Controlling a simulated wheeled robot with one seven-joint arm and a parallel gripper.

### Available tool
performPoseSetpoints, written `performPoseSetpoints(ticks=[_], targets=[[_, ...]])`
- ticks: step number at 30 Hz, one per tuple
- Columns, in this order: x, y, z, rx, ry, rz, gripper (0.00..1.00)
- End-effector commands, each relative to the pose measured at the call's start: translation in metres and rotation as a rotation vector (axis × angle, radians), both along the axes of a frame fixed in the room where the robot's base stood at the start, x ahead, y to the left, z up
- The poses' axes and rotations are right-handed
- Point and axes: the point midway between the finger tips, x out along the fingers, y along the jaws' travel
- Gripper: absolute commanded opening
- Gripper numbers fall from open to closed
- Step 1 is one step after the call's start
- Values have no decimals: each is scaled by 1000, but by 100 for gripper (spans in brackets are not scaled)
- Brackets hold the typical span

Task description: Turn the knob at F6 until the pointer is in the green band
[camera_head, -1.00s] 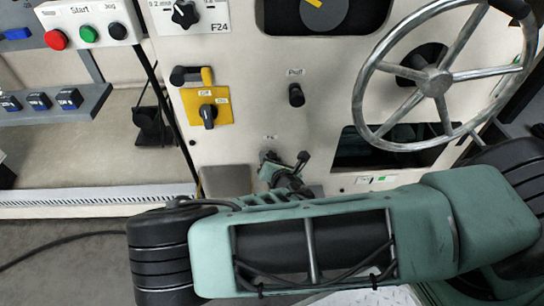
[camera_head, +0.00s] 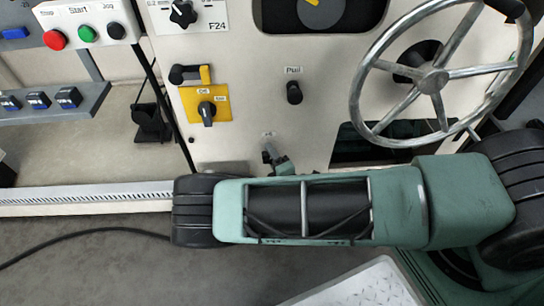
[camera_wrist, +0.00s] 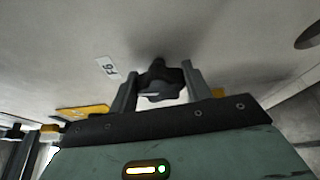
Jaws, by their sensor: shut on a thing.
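The black lobed knob (camera_wrist: 160,82) with a white mark shows in the wrist view, on the pale panel beside the F6 label (camera_wrist: 108,68). My gripper (camera_wrist: 161,80) has one finger on each side of the knob and is shut on it. In the head view my gripper (camera_head: 273,157) is just below the small F6 label (camera_head: 268,134), mostly hidden behind my arm, and the knob cannot be made out. A dark dial with a yellow pointer (camera_head: 311,3) is cut off at the top edge. No green band is visible.
A spoked metal handwheel (camera_head: 435,82) stands out from the panel at right. A black knob marked Pull (camera_head: 294,93) and a yellow-plated switch (camera_head: 207,112) sit above my gripper. A button box (camera_head: 88,27) is at upper left.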

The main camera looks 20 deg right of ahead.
Motion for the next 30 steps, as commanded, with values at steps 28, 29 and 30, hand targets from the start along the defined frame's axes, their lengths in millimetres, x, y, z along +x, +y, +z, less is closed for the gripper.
performPoseSetpoints(ticks=[28,29,30], targets=[[0,0,-4,440,-142,-3,26],[0,0,-4,441,-142,-3,26],[0,0,-4,441,-142,-3,26]])
